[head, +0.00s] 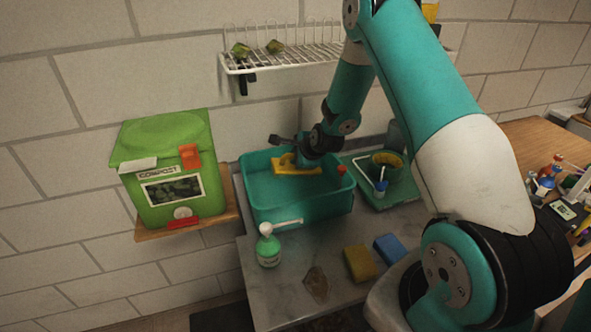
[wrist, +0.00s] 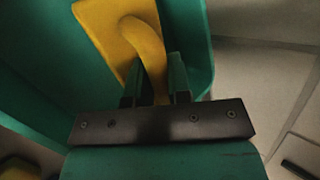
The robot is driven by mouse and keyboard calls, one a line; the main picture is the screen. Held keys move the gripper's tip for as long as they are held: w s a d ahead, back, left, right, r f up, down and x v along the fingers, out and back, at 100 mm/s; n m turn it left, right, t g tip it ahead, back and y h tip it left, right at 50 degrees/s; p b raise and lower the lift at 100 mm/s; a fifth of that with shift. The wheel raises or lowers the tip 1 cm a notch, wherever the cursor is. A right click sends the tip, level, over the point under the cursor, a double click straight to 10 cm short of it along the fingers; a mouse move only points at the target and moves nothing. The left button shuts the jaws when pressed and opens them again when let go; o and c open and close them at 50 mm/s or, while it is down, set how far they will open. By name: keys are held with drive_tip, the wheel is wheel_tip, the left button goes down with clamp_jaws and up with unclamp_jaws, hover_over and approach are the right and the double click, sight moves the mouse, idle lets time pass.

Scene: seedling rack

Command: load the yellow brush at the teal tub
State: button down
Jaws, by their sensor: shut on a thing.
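The teal tub (head: 290,213) stands on the grey counter against the tiled wall. The yellow brush (head: 312,171) is at the tub's inside, toward its back. My gripper (head: 290,160) reaches down into the tub from above. In the wrist view, my gripper's two fingers (wrist: 154,82) are shut on the curved handle of the yellow brush (wrist: 105,30), whose flat block lies beyond them. Teal tub walls (wrist: 190,30) show on both sides. The brush's underside is hidden, so I cannot tell whether it touches the tub's bottom or any liquid.
A green compost bin (head: 165,165) stands left of the tub. A green tray (head: 399,194) with a pot is at right. A wire rack (head: 290,61) hangs above.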

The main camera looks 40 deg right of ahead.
drive_tip(key=shift+r+p, duration=2.5)
drive_tip(key=shift+r, duration=1.65)
wheel_tip(320, 180, up, 4)
drive_tip(key=shift+p, duration=1.25)
drive_tip(key=shift+a, duration=0.1)
